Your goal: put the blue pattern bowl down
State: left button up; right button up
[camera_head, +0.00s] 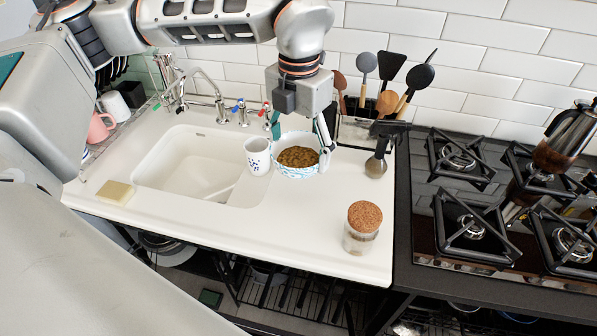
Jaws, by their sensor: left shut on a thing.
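The blue pattern bowl (297,172) is white with blue markings and holds a brown, grainy filling. It is at the right edge of the sink, on or just above the white counter; I cannot tell if it touches. My left gripper (298,148) comes down from above and is shut on the bowl, with one finger showing at its right rim. The other finger is partly hidden behind the bowl and cup. My right gripper is not in view.
A white cup with blue spots (257,156) stands close left of the bowl. A cork-lidded jar (361,228) is at front right. Utensils (390,85) stand behind. The gas hob (470,200) is to the right. White counter (300,220) in front of the bowl is clear.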

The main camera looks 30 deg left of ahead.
aim_at(295, 161)
pick_arm(q)
notch_tip(295, 161, up, 5)
jog(key=shift+f, duration=0.1)
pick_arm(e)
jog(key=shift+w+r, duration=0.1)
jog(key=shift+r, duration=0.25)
